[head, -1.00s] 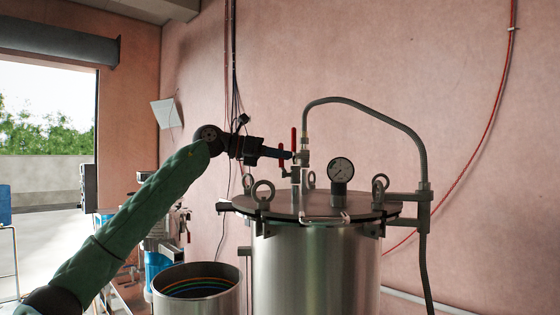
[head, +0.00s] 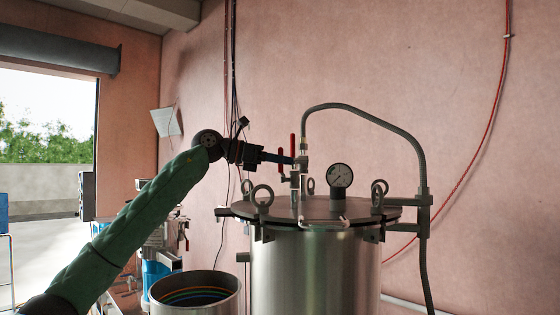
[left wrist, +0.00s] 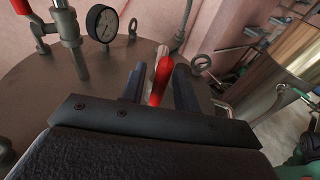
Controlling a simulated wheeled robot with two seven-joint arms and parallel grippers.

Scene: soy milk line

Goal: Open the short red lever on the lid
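The short red lever (head: 281,163) stands upright on the fittings of the steel lid (head: 330,210), left of a taller red lever (head: 293,143). My left gripper (head: 285,159) is level with both levers and overlaps them in the head view. In the left wrist view a red lever (left wrist: 160,82) stands between the two fingers of my left gripper (left wrist: 160,88). The fingers look apart, with a narrow gap on either side of it. Contact is not clear. My right gripper is not in view.
A pressure gauge (head: 341,176), lifting eyes (head: 262,197) and a bent grey pipe (head: 375,118) stand on or by the lid. An open steel pot (head: 195,306) stands in front at the lower left.

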